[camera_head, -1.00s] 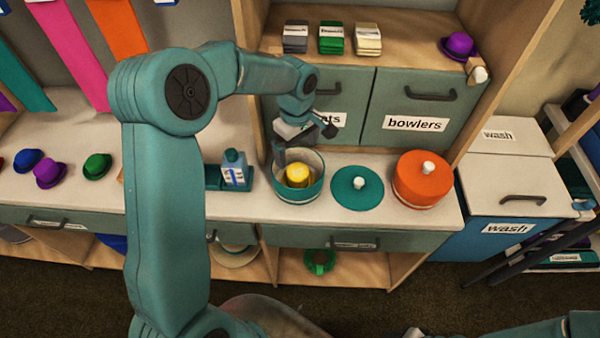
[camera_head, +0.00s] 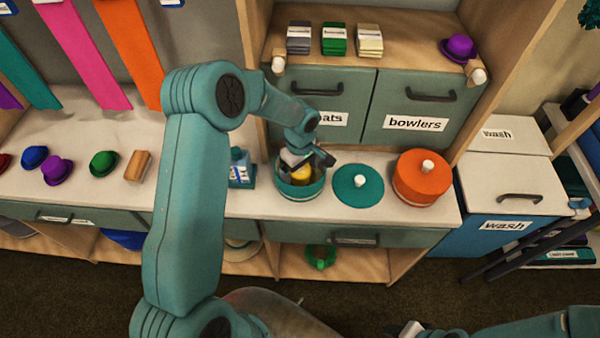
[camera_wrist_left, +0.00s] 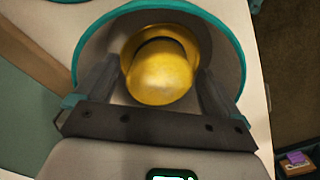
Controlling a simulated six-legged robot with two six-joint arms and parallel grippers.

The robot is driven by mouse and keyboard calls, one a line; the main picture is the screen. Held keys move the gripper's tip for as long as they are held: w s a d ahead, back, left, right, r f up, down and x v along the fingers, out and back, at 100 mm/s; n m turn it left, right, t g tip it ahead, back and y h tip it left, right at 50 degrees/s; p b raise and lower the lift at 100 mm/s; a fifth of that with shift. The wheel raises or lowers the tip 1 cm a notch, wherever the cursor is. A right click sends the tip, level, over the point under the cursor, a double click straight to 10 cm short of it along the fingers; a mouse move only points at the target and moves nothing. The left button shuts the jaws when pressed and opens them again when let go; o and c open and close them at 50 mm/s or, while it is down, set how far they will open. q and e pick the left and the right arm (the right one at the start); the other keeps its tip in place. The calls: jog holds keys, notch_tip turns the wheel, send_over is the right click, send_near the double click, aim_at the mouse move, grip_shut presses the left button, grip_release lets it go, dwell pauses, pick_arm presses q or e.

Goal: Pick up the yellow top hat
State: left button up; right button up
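In the left wrist view the hat (camera_wrist_left: 162,72) lies within the box's teal rim (camera_wrist_left: 228,38), crown toward the camera. My left gripper (camera_head: 308,166) reaches down into the box mouth. In the left wrist view its two fingers (camera_wrist_left: 158,92) are spread, one on each side of the hat's crown, with the hat between them. I cannot tell whether they touch it. My right gripper (camera_head: 408,330) is at the bottom edge of the head view, only partly seen.
A teal lid (camera_head: 357,190) lies right of the box, and an orange round box (camera_head: 421,178) stands beyond it. Small coloured bowler hats (camera_head: 104,163) and a wooden-brown brush (camera_head: 137,167) are further left.

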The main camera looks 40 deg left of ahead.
pick_arm(q)
jog(key=c, duration=0.9)
jog(key=shift+o, duration=0.2)
